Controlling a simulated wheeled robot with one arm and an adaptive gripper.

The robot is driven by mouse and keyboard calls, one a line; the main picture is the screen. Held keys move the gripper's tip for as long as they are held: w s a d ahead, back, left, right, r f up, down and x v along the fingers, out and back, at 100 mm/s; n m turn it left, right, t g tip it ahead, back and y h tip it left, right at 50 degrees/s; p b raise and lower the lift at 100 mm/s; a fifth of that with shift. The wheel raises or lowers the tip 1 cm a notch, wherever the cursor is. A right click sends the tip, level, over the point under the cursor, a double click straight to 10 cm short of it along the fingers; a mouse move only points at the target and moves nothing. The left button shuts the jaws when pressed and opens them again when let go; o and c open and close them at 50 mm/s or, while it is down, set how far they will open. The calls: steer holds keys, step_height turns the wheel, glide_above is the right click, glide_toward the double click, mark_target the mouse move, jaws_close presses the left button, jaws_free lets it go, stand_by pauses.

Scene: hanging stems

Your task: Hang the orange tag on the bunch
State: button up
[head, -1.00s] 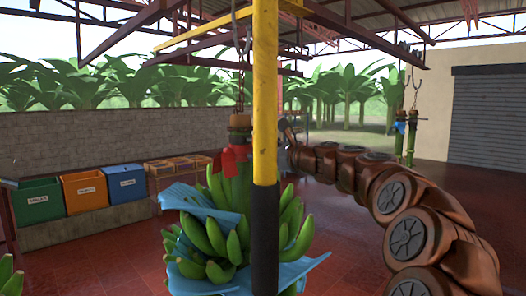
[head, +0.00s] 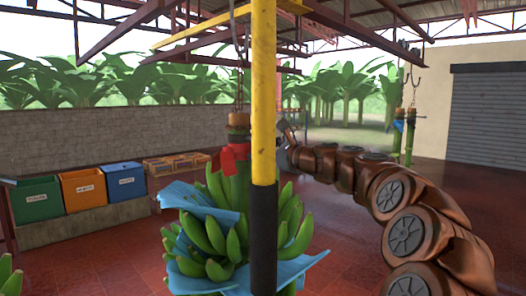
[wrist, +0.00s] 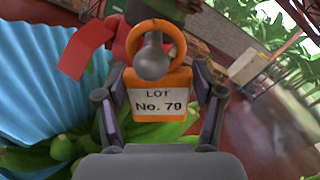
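The banana bunch (head: 215,235) hangs from a chain behind the yellow post, with blue sheets spread around its green fingers. A red ribbon (head: 228,158) is tied on its stem (head: 238,185); the ribbon also shows in the wrist view (wrist: 88,48). In the wrist view, the orange tag (wrist: 158,84), marked "LOT No. 79", sits between the fingers of my gripper (wrist: 160,100), which appears shut on its sides. A grey rounded knob (wrist: 150,64) shows within the tag's ring; I cannot tell whether the ring is around it. In the head view the post hides the tag.
The yellow post (head: 264,100) with a black sleeve stands in front of the bunch. Green, orange and blue bins (head: 83,189) and crates (head: 175,163) line the left wall. Another green stem (head: 410,140) hangs at right. The red floor is open at the back.

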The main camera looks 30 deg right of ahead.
steer(key=o, duration=0.4)
steer(key=shift+c, duration=0.2)
steer(key=v, duration=1.2)
